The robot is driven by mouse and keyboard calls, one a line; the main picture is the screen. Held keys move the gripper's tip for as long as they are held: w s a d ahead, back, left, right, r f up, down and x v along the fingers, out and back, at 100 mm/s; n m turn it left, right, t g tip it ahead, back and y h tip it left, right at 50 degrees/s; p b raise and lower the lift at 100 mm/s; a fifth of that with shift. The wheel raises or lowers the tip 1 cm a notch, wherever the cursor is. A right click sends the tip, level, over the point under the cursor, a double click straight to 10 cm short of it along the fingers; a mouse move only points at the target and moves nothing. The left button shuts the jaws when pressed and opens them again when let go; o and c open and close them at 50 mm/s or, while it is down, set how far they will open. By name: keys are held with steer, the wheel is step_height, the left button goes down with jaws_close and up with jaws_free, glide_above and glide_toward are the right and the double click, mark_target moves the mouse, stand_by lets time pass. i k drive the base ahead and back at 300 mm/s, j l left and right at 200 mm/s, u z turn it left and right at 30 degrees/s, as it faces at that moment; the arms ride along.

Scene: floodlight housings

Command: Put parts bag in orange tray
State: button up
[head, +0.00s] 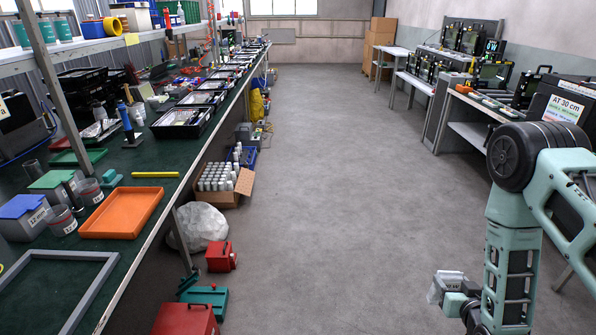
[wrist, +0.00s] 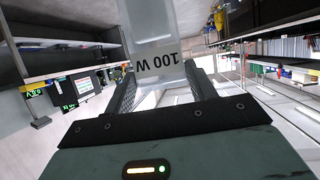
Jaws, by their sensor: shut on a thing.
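The orange tray (head: 122,213) lies on the green top of the long left workbench in the head view, and it looks empty. My gripper (head: 462,296) is low at the lower right of the head view, over the floor of the aisle and well apart from the bench. It is shut on a pale, translucent parts bag (head: 446,285). In the wrist view the bag (wrist: 158,65) sits between the two dark fingers (wrist: 163,95), with an upside-down "100 W" marking facing the camera. The far end of the bag runs out of the wrist view.
A carton of bottles (head: 222,184) and red boxes (head: 221,256) stand on the floor along the bench. The middle aisle is clear.

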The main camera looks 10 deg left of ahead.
mark_target(114, 228)
steer(key=i+z, duration=0.2)
steer(key=i, duration=0.65)
steer(key=i+j+z, duration=0.15)
steer(key=i, duration=0.7)
steer(key=i+l+u, duration=0.15)
steer(key=i+u, duration=0.2)
steer(key=i, duration=0.15)
steer(key=i+l+u, duration=0.35)
steer(key=i, duration=0.15)
steer(key=j+u, duration=0.1)
steer(key=u, duration=3.25)
